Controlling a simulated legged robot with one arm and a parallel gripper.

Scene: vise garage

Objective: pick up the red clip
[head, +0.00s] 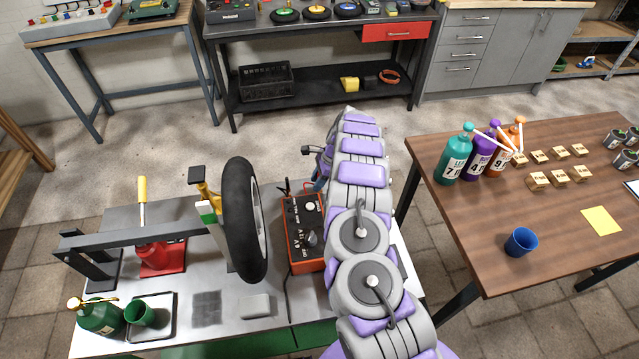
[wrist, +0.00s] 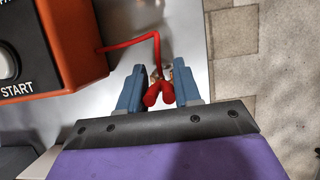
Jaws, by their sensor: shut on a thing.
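The red clip (wrist: 158,94) sits between the two blue-grey fingers of my gripper (wrist: 158,88) in the wrist view. The fingers are shut on its red handles, and its metal jaw end points away from my wrist. A red cable runs from the clip to the orange box (wrist: 60,45) on the left. In the head view the same orange box with a black face (head: 304,232) stands on the workbench beside my arm. My arm hides most of my gripper and the clip there.
The bench (head: 185,290) also bears a wheel (head: 245,220) on a stand, a red base (head: 160,257) and a green bottle (head: 100,318). A brown table (head: 450,215) with bottles and a blue cup (head: 520,242) stands at right. Open floor lies behind the bench.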

